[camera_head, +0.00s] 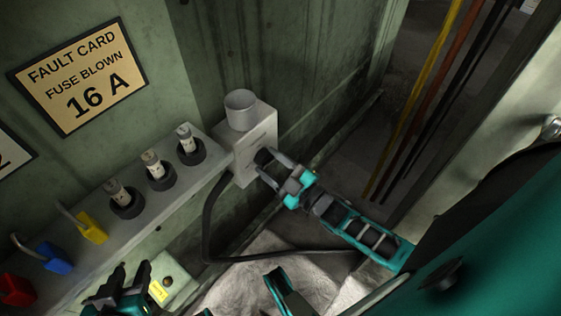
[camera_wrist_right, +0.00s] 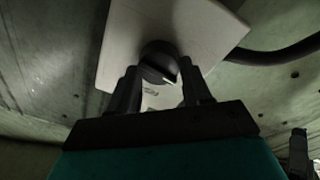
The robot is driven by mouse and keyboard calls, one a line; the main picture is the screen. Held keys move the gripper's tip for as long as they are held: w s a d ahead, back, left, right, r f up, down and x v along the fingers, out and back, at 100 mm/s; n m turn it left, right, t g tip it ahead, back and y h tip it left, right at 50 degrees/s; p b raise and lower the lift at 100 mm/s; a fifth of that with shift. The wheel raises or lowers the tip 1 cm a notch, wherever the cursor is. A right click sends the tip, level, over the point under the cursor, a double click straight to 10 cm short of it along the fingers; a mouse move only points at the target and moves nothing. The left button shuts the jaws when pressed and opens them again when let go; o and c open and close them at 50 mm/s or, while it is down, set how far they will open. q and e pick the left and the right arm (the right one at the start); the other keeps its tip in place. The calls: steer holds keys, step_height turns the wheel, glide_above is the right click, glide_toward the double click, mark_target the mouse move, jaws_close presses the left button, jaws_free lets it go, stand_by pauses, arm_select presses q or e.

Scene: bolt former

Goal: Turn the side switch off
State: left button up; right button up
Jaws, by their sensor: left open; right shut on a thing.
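The side switch is a light grey box (camera_head: 257,135) with a grey cylinder on top, fixed at the end of the shelf against the green wall. A round black knob (camera_head: 263,157) sits on its face and also shows in the right wrist view (camera_wrist_right: 158,60), with a pale pointer mark on it. My right gripper (camera_head: 268,162) is shut on the knob, with one finger on each side of it in the right wrist view (camera_wrist_right: 160,78). My left gripper (camera_head: 132,282) is open and empty at the bottom left, away from the switch.
A shelf (camera_head: 178,183) carries several fuses and holders, with yellow (camera_head: 92,228), blue (camera_head: 56,258) and red (camera_head: 16,289) padlocks at left. A black cable (camera_head: 209,215) runs down from the switch box. A fault card (camera_head: 80,75) hangs above. Coloured pipes (camera_head: 428,80) stand at right.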

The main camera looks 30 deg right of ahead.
steer(key=shift+w+a+r+n+y, duration=0.2)
steer(key=shift+r+n+y, duration=0.15)
steer(key=shift+n, duration=0.45)
steer(key=shift+d, duration=0.1)
steer(key=o, duration=1.1)
steer(key=shift+d+f, duration=0.1)
steer(key=shift+f, duration=0.05)
steer(key=shift+c, duration=0.2)
steer(key=shift+s+f, duration=0.1)
steer(key=shift+s, duration=0.1)
steer(key=p+v, duration=0.1)
steer(key=v, duration=1.1)
steer(key=shift+s, duration=0.35)
steer(key=shift+d, duration=0.1)
